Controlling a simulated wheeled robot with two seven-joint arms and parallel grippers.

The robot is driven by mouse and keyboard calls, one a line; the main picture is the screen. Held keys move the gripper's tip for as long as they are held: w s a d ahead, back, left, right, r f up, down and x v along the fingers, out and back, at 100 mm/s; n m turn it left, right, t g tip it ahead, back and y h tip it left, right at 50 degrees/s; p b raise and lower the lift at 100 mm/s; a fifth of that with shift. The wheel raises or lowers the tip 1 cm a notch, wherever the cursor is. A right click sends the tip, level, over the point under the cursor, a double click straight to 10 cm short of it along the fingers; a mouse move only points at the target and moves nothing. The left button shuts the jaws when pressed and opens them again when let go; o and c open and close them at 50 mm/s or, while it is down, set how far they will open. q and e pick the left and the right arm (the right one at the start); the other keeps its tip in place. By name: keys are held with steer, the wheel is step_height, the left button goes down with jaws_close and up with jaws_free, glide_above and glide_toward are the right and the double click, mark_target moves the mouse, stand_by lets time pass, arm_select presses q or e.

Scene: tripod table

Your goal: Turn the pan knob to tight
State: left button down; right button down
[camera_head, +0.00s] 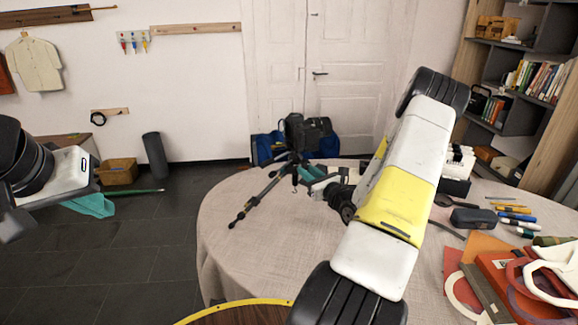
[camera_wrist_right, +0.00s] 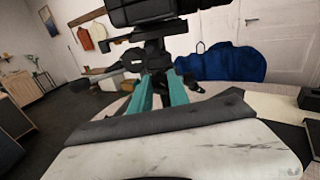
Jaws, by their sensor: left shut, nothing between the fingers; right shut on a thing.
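A black camera (camera_head: 305,130) sits on a black tripod (camera_head: 268,188) that stands on the round table. The underside of the camera also shows in the right wrist view (camera_wrist_right: 155,10), with the dark tripod head (camera_wrist_right: 150,52) below it. My right gripper (camera_head: 305,172) reaches the tripod head from the right. Its teal fingers (camera_wrist_right: 160,78) are shut on a small dark part just under the head, which I take as the pan knob. The fingers largely hide the knob, and its marking cannot be read. My left gripper (camera_head: 105,210) is shut and empty at the left, away from the table.
The cloth-covered table (camera_head: 225,240) has free room left of the tripod. Pens (camera_head: 512,212), a dark case (camera_head: 474,218) and a red box (camera_head: 505,270) lie on its right side. A blue bag (camera_wrist_right: 222,62) is behind the tripod. A shelf (camera_head: 510,75) stands at the right.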

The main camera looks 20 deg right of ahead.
steer(key=c, duration=1.3)
jaws_free()
steer(key=shift+o, duration=0.2)
steer(key=s+d, duration=0.1)
steer(key=s, duration=0.6)
steer(key=shift+s+d, duration=0.2)
steer(key=shift+s, duration=0.2)
